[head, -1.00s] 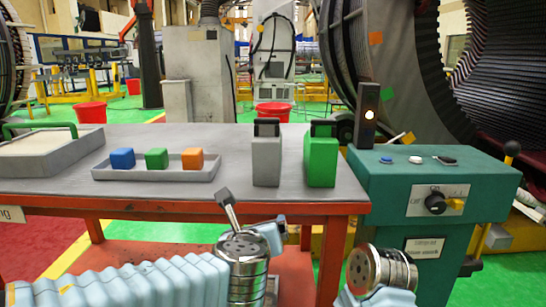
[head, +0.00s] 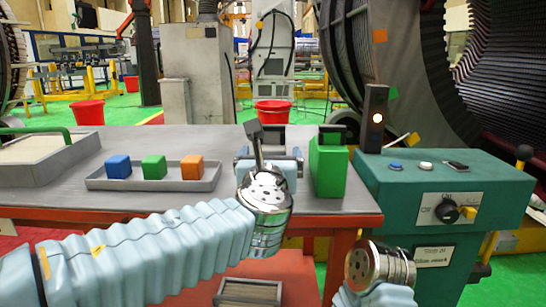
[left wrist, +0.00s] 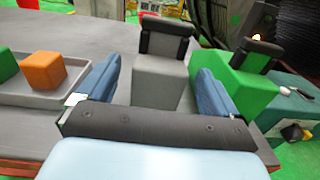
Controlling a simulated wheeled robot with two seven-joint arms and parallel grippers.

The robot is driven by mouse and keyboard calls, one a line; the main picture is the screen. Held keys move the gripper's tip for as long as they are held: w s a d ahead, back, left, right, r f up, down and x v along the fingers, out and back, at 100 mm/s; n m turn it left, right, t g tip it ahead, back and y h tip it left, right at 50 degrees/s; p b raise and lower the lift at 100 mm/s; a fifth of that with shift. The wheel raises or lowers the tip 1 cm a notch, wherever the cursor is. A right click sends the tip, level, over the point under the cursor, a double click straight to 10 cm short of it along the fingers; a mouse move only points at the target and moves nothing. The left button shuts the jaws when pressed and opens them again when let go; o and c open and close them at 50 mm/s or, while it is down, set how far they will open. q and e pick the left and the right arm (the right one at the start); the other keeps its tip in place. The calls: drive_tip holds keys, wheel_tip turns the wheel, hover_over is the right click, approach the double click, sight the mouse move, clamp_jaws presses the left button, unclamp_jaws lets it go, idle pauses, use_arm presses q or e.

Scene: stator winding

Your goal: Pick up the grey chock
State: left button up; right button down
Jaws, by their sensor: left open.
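The grey chock (left wrist: 157,82), a grey block with a black handle on top, stands upright on the table. In the left wrist view it is between the two blue fingers of my left gripper (left wrist: 158,85), with gaps on both sides. The gripper is open and empty. In the head view my left gripper (head: 270,165) and wrist cover most of the grey chock, whose black handle (head: 252,130) shows just above. My right wrist shows at the lower right of the head view; its fingers are not visible.
A green chock (head: 328,168) stands close to the right of the gripper. A grey tray (head: 130,184) with blue, green and orange cubes lies to the left. A teal control console (head: 440,190) stands at the right of the table (head: 50,195).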

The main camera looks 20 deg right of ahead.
sight(272, 146)
use_arm(q)
drive_tip(key=p+x, duration=0.1)
drive_tip(key=x, duration=0.4)
drive_tip(key=shift+w+d, duration=0.15)
drive_tip(key=shift+w, duration=0.1)
drive_tip(key=c, duration=1.2)
drive_tip(key=shift+o, duration=0.2)
wheel_tip(272, 146, up, 10)
drive_tip(key=p, duration=0.4)
